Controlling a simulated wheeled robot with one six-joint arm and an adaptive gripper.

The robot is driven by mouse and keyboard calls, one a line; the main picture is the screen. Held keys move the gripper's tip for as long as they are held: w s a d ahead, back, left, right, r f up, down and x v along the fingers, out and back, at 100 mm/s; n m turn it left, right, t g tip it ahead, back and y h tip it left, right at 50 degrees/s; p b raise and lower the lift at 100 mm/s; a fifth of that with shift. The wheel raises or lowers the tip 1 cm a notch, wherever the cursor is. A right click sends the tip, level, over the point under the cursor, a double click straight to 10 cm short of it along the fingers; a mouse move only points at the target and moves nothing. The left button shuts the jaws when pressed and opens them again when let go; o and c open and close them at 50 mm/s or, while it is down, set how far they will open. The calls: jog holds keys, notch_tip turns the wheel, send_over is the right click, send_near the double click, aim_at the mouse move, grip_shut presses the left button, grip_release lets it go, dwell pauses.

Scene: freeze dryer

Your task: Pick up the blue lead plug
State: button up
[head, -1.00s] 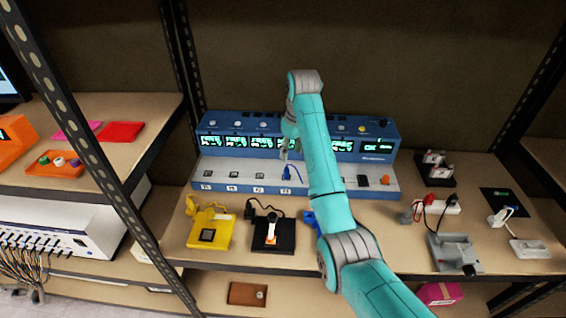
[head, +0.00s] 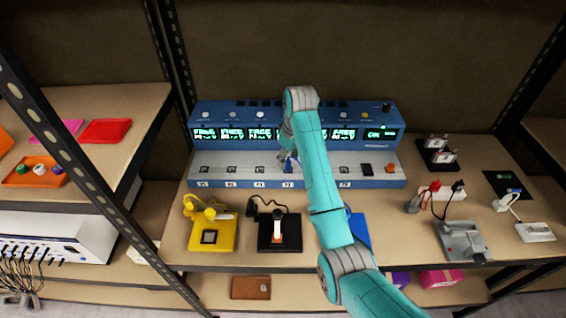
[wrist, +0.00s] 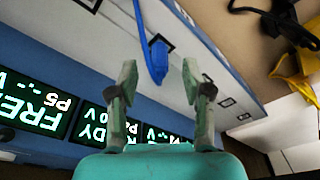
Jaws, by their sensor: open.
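The blue lead plug (wrist: 158,60) stands at a slot on the light ledge of the blue charger unit, its blue cable running up out of the wrist view. In the head view the plug (head: 292,165) is partly hidden by my arm. My gripper (wrist: 160,72) is open, with one fingertip to each side of the plug in the wrist view. I cannot tell whether the fingertips are at the plug's depth, but no contact shows. In the head view my gripper (head: 284,158) is close beside the plug.
The blue unit (head: 225,112) has a row of lit screens and several slots. In front lie a yellow cradle (head: 222,235), a black cradle (head: 266,241) and a blue one (head: 361,232) partly behind my arm. A grey device (head: 462,240) sits at right. Shelf posts stand either side.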

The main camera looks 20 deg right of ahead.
jog(key=shift+w+f, duration=0.2)
jog(key=shift+f, duration=0.95)
grip_shut()
jog(key=shift+a+r, duration=0.1)
